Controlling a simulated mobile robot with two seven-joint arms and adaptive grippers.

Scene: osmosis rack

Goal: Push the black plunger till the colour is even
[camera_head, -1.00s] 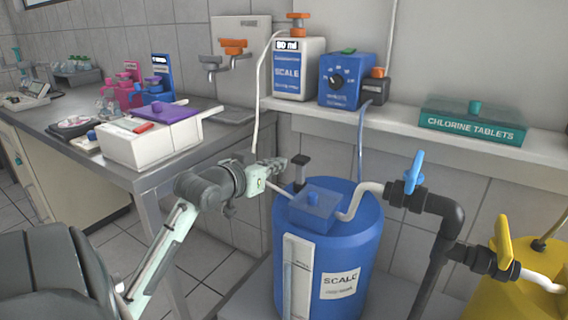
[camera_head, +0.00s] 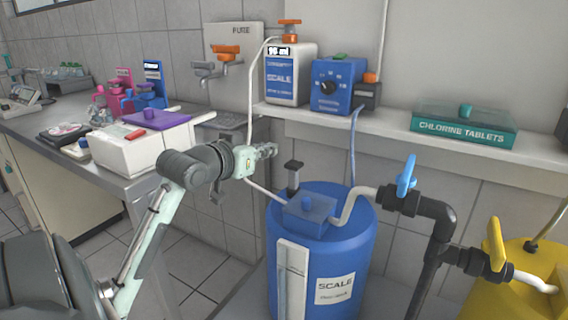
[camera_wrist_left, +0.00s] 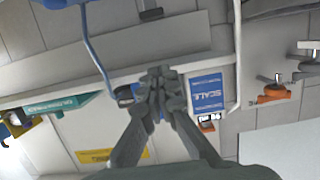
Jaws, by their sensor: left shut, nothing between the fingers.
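The black plunger (camera_head: 293,174) stands upright with a flat top on the lid of the blue SCALE barrel (camera_head: 340,245), beside a blue box on that lid. My left gripper (camera_head: 272,150) is shut and empty, up and to the left of the plunger in the head view, apart from it in the picture. In the left wrist view my shut fingers (camera_wrist_left: 158,82) point towards the shelf and wall; the plunger does not show there. A pale upright gauge strip (camera_head: 292,285) is on the barrel's front. My right gripper is not in view.
A shelf (camera_head: 400,128) above the barrel holds a white-and-blue SCALE container (camera_head: 288,78), a blue dial box (camera_head: 338,85) and a teal chlorine tablets box (camera_head: 462,128). Black pipework (camera_head: 435,225) with a blue valve stands right of the barrel. A bench is at left.

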